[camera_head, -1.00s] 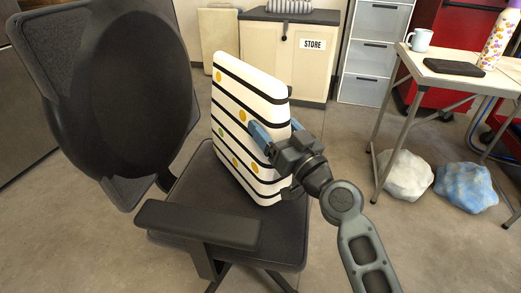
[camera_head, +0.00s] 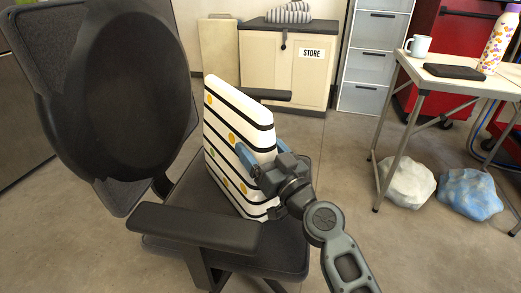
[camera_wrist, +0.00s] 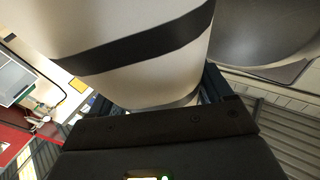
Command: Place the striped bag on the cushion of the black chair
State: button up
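The striped bag (camera_head: 238,141), white with black stripes and yellow and green dots, stands upright and slightly tilted over the seat cushion (camera_head: 287,232) of the black chair (camera_head: 100,95). Its lower edge is at or very near the cushion; I cannot tell whether it bears its weight there. My gripper (camera_head: 257,163) is shut on the right edge of the bag, with its blue fingers on either side. In the wrist view the bag (camera_wrist: 140,75) fills the middle between the fingers. The bag hides part of the cushion.
The chair's near armrest (camera_head: 195,226) and far armrest (camera_head: 262,94) flank the bag. A cream cabinet (camera_head: 285,70) marked STORE stands behind. A table (camera_head: 460,82) with a mug (camera_head: 419,45) and bottle (camera_head: 497,42) is at right, with two rock-like lumps (camera_head: 410,183) below.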

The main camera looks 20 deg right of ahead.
jog(key=o, duration=0.4)
jog(key=shift+c, duration=0.2)
jog(key=b+v, duration=0.3)
jog(key=v, duration=0.9)
jog(key=s+d+f+m+g+h, duration=0.1)
jog(key=s+f+g+h, duration=0.1)
jog(key=s+f, duration=0.5)
jog(key=s+d+f+m+g+h, duration=0.1)
jog(key=s+f+h, duration=0.15)
jog(key=s, duration=0.75)
jog(key=s+r+g, duration=0.1)
jog(key=s+r, duration=0.1)
jog(key=s, duration=0.8)
jog(key=s+r+g, duration=0.1)
jog(key=s+r, duration=0.1)
jog(key=s, duration=0.7)
jog(key=shift+s+a+n, duration=0.3)
jog(key=shift+s+a, duration=0.05)
jog(key=shift+s, duration=0.05)
